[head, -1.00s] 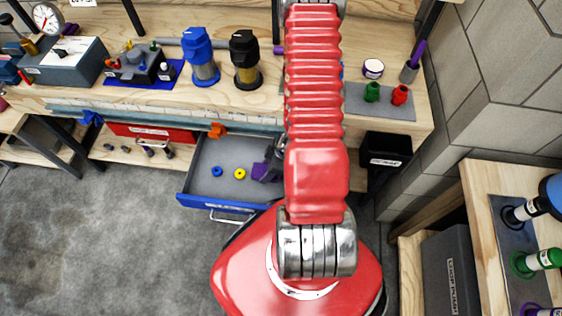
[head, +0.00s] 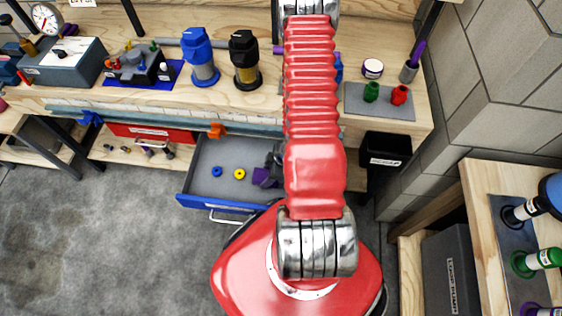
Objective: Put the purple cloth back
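The purple cloth (head: 263,177) is a small crumpled patch inside the open blue drawer (head: 197,202) in the head view. It lies toward the drawer's right side, partly hidden by my red arm. My gripper (head: 274,161) shows only as a dark shape at the arm's left edge, just above the cloth in the picture. Its fingertips are mostly hidden, so I cannot see whether it is open or touching the cloth.
A blue ring (head: 216,171) and a yellow ring (head: 239,174) lie in the drawer, left of the cloth. The bench above holds a blue-topped filter (head: 201,58) and a black-topped filter (head: 245,60). A black bin (head: 386,150) hangs right of my arm.

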